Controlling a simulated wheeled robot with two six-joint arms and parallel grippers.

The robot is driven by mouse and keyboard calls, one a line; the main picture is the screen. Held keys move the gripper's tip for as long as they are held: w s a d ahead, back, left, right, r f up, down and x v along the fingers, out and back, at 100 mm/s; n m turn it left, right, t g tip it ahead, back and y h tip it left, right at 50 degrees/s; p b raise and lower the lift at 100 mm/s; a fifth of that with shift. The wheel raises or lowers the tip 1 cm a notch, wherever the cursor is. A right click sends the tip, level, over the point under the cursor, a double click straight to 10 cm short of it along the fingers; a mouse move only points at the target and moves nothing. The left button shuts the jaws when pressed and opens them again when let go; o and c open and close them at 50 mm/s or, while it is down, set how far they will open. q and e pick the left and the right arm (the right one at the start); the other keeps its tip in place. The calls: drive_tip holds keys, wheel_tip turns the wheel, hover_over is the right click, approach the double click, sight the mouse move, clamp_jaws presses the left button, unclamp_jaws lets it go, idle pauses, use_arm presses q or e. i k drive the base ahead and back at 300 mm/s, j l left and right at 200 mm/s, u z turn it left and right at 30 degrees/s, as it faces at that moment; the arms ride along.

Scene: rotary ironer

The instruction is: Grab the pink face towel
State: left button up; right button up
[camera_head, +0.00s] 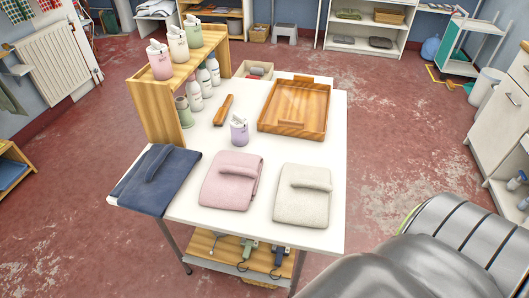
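The pink face towel (231,181) lies folded flat near the front edge of a white-topped table (335,150), with a narrow folded strip across its upper part. A folded navy towel (156,180) lies to its left, partly over the table's left corner. A folded cream towel (302,195) lies to its right. The pink towel is apart from the cream one and nothing covers it. Neither of my grippers shows in the head view.
A wooden tray (273,130), a lilac bottle (239,132) and a brown wooden-looking tool (223,109) stand or lie behind the towels. A wooden shelf (160,110) with bottles stands back left. A large grey, dark-banded rounded form (440,250) fills the lower right.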

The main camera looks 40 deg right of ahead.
sight(230, 181)
drive_tip(key=i+j+z, duration=0.2)
drive_tip(key=z, duration=0.25)
drive_tip(key=i+j+z, duration=0.15)
drive_tip(key=j+z, duration=0.3)
drive_tip(key=i+j+z, duration=0.1)
drive_tip(key=j+z, duration=0.2)
drive_tip(key=z, duration=0.15)
drive_tip(key=j+z, duration=0.5)
drive_tip(key=i+l, duration=0.05)
drive_tip(key=l, duration=0.05)
